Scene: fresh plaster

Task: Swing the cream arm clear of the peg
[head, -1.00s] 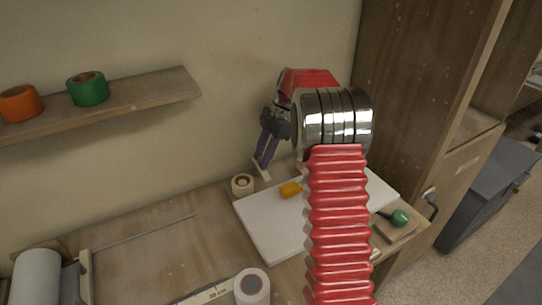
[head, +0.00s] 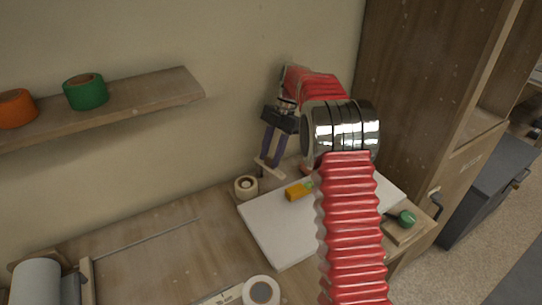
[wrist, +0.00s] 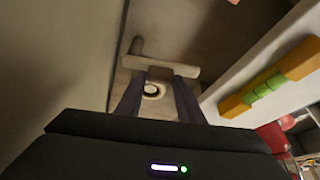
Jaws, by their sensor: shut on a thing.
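The cream arm (wrist: 180,67) is a pale bar crossing between my fingertips in the wrist view. It also shows below my gripper in the head view (head: 272,170). My gripper (head: 269,160), with two dark purple fingers, points down and is shut on the cream arm. Its fingers (wrist: 160,82) also show in the wrist view. A cream ring with a dark hole (wrist: 152,90) shows between the fingers, and next to the bar in the head view (head: 245,187).
A white board (head: 275,235) lies to the right, with a yellow and green block (head: 299,191) on it. The wall (head: 235,130) is close behind my gripper. A shelf (head: 140,95) with orange and green rolls is at upper left. Bench space on the left is mostly clear.

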